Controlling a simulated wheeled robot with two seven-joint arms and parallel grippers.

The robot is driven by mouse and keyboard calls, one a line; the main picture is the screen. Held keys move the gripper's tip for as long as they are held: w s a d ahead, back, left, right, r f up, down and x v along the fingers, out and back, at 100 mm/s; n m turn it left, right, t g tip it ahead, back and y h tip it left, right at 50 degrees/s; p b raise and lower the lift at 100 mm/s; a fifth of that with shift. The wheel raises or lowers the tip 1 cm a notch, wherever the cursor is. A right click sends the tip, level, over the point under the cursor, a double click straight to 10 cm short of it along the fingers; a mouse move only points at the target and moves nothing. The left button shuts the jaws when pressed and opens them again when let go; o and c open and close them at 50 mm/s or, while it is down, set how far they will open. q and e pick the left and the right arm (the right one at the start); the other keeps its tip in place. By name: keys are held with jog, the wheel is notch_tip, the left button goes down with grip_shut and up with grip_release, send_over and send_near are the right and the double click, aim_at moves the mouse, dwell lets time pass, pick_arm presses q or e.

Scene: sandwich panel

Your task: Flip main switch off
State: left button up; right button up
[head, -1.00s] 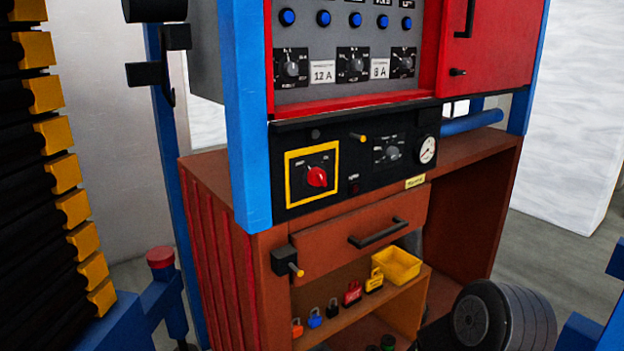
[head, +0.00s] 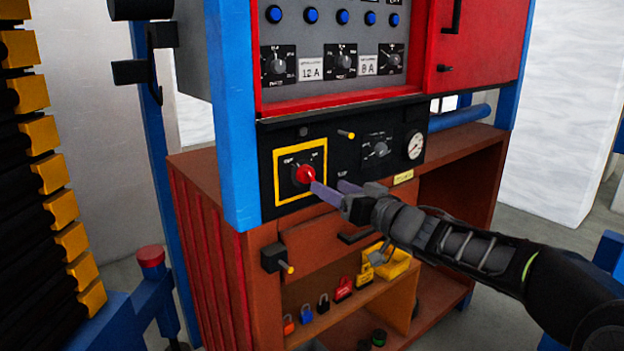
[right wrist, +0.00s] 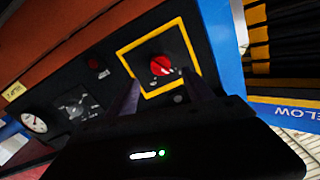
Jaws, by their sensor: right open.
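The main switch is a red rotary knob (head: 305,174) on a black plate with a yellow square frame (head: 276,181), on the black lower panel. The knob also shows in the right wrist view (right wrist: 160,65), upside down relative to the head view. My right gripper (head: 328,187) is open in front of the panel, with its fingertips close to the knob's lower right. In the right wrist view its two fingers (right wrist: 160,92) point toward the yellow frame, one on each side below the knob. Whether a finger touches the knob cannot be told. My left gripper is not in view.
A yellow-tipped lever (head: 346,134), a selector dial (head: 377,150) and a gauge (head: 415,145) sit right of the switch. A brown drawer (head: 310,248) is below, partly behind my right arm. A blue post (head: 232,120) stands just left of the panel.

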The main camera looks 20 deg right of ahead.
aim_at(312, 178)
jog(key=shift+w, duration=0.1)
jog(key=x, duration=0.7)
jog(key=shift+w+a+p, duration=0.15)
jog(key=shift+w+p, duration=0.2)
jog(key=shift+c, duration=0.4)
